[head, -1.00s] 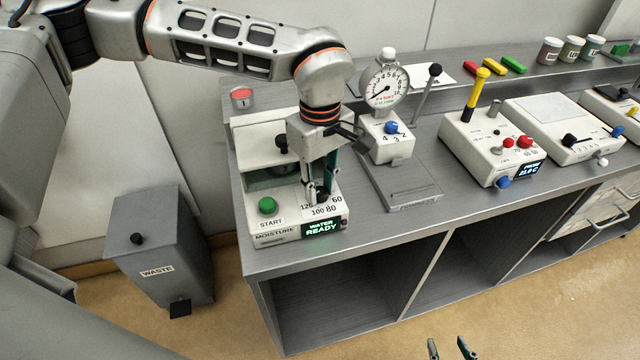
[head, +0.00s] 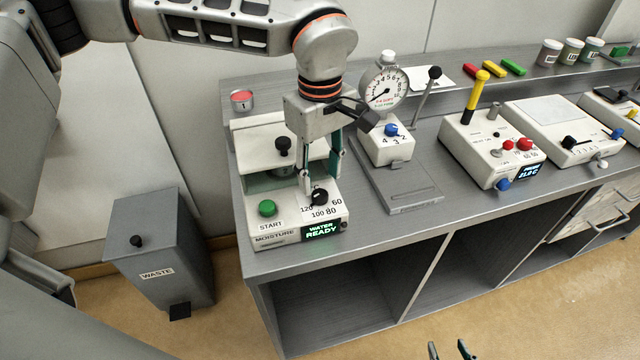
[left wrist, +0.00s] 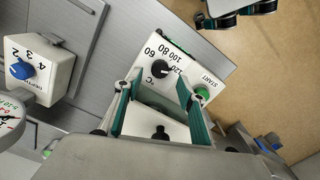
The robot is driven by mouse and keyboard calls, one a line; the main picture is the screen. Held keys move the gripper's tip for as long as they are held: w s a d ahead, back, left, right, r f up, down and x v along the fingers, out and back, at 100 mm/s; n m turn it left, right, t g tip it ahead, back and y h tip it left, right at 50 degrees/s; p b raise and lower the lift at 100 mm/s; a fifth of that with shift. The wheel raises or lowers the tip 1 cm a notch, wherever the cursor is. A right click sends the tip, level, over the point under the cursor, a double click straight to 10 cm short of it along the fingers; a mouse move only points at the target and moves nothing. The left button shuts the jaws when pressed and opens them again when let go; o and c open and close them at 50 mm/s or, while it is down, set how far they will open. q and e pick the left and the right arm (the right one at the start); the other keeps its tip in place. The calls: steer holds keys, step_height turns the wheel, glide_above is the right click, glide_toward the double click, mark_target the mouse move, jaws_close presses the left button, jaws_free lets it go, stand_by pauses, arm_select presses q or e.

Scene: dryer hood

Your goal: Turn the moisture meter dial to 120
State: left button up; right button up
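The moisture meter (head: 285,232) stands at the left end of the bench, its display reading WATER READY. Its black dial (head: 319,197) sits among the numbers 60, 80, 100 and 120; it also shows in the left wrist view (left wrist: 160,68). The dial is next to the 120, but its pointer mark is too small to read surely. My left gripper (head: 323,184) is just above and behind the dial, fingers apart on either side and not gripping it; the fingers also show in the left wrist view (left wrist: 157,88). My right gripper (head: 450,350) is open and empty at the bottom edge.
The green START button (head: 267,208) is left of the dial. The meter's lid knob (head: 283,144) is behind it. A dial gauge stand (head: 387,140) with a blue knob is close on the right. A waste bin (head: 160,250) stands on the floor at left.

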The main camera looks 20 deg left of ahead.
mark_target(320, 194)
arm_select(q)
step_height(320, 194, up, 8)
steer(key=shift+f, duration=0.2)
steer(key=shift+f, duration=0.1)
stand_by(0.4)
